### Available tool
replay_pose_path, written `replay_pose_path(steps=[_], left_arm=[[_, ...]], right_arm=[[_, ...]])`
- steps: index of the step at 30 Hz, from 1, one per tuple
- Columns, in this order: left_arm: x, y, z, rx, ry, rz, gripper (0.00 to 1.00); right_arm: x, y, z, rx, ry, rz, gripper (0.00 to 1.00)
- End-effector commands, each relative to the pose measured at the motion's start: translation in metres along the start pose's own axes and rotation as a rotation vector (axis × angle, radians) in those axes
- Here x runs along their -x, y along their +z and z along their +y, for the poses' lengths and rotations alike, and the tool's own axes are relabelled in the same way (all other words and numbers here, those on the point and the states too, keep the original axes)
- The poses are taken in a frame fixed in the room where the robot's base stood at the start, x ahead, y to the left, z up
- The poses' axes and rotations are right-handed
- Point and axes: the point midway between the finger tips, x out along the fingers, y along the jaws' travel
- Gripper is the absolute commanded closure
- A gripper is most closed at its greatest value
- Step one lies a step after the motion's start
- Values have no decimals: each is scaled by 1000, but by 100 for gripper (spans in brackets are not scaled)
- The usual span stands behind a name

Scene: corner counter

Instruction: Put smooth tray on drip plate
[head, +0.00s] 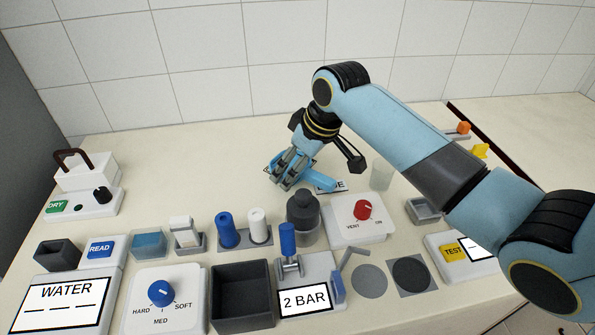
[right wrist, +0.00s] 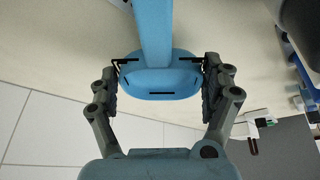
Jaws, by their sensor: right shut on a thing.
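My right gripper (head: 287,172) is shut on a blue thing with a long flat bar (head: 318,180), low over the back middle of the counter. In the right wrist view, my right gripper (right wrist: 160,82) has its fingers on either side of the blue thing's rounded body (right wrist: 160,86). I cannot tell whether this is the smooth tray. A small grey tray (head: 423,211) stands right of the red-knob box. A square plate with a dark disc (head: 411,274) lies at the front right and may be the drip plate. My left gripper is not in view.
A white box with a red knob (head: 362,210), a dark round bottle (head: 303,212) and a clear cup (head: 381,178) stand near the gripper. Blue and white cylinders (head: 228,231) and an open dark bin (head: 243,292) are further forward.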

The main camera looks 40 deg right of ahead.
Motion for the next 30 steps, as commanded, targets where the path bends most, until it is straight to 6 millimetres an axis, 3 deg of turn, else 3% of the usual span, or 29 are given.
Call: replay_pose_path(steps=[4,14,15,19,30], left_arm=[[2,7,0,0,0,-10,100],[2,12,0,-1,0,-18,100],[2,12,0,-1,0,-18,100],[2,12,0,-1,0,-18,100],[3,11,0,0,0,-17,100]], right_arm=[[-19,8,-2,-1,-2,-2,52],[-22,10,-1,0,0,1,52],[-23,10,-1,-1,-1,0,16],[-23,10,-1,-1,-1,0,0],[-16,10,0,0,1,1,0]])
